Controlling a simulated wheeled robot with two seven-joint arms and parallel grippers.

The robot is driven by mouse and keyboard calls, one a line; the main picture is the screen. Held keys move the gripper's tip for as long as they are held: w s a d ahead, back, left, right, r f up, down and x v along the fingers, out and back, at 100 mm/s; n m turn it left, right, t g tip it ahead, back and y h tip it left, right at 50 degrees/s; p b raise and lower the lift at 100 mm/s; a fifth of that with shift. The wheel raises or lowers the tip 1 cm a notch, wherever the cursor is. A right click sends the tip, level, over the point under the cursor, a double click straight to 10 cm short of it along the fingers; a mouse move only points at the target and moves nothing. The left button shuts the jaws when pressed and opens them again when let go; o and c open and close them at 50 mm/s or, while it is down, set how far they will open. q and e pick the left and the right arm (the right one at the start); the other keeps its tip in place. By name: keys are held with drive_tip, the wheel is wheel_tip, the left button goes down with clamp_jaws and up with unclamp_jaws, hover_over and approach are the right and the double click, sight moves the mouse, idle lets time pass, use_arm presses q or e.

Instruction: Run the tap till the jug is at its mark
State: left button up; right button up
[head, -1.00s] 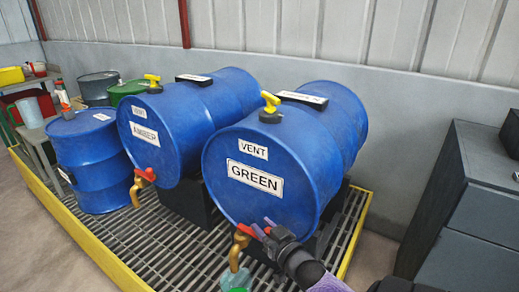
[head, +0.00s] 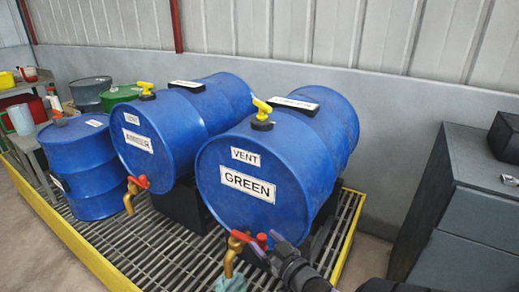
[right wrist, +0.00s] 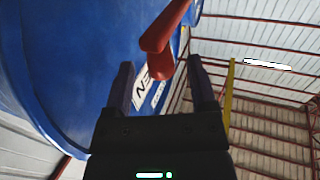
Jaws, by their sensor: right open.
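The blue drum labelled GREEN (head: 262,205) lies on its side, its brass tap (head: 237,243) low on its front. The tap's red handle (head: 262,241) also shows in the right wrist view (right wrist: 165,52), between the spread fingers. My right gripper (head: 274,243) is open around or just short of this handle, and contact cannot be told; both fingers show in the right wrist view (right wrist: 161,85). Pale teal shows under the spout (head: 230,282), cut off by the lower edge; I cannot tell whether it is liquid or part of a jug. My left gripper is out of view.
A second lying blue drum (head: 165,160) with a red-handled tap (head: 137,184) is to the left. An upright blue drum (head: 82,155) stands beyond it. All are on a yellow-edged grating (head: 150,246). A pale jug-like vessel (head: 20,118) is far left; a grey cabinet (head: 470,200) is right.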

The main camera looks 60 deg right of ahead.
drive_tip(key=p+v, duration=0.1)
drive_tip(key=v, duration=0.5)
drive_tip(key=shift+s, duration=0.15)
